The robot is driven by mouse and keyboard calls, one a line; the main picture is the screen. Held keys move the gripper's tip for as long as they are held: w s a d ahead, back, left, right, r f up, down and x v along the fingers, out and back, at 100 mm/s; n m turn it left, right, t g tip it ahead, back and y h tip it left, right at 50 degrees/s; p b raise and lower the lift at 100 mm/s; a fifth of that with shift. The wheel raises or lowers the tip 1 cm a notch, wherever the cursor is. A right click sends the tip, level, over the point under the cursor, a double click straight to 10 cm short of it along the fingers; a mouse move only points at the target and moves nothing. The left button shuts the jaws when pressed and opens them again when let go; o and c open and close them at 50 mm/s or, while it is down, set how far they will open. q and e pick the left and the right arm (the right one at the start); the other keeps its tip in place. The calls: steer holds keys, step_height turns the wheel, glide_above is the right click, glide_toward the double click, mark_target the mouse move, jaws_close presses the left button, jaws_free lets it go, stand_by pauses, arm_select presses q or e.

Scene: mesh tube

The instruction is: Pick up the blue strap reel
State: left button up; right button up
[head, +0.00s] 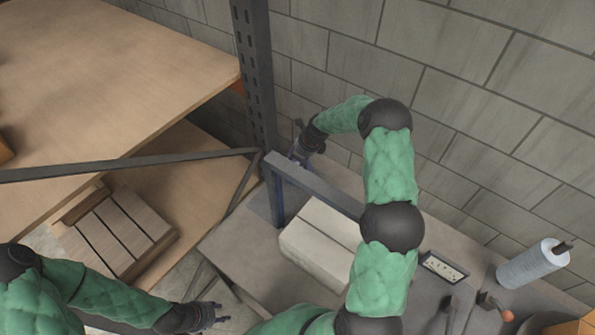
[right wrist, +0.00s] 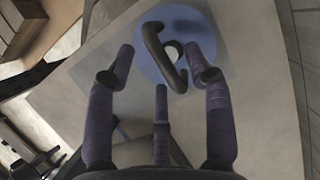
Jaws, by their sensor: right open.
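The blue strap reel (right wrist: 205,34) shows in the right wrist view as a round blue disc with a dark curved handle and a pale hub on its face. My right gripper (right wrist: 160,82) is open, its three fingers pointing at the reel. Two outer fingertips overlap the disc's near edge in the picture; I cannot tell whether they touch it. In the head view my right gripper (head: 302,148) is at the bench's far left corner, and I cannot make out the reel there. My left gripper (head: 207,317) is low in the head view, empty, with fingers spread.
A grey bench (head: 237,245) carries a pale box (head: 318,243), under my right arm. A blue-grey frame (head: 312,187) rises beside it. A dark rack post (head: 254,75) and wooden shelf (head: 110,60) are left. A block wall is behind.

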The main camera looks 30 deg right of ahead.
jaws_close()
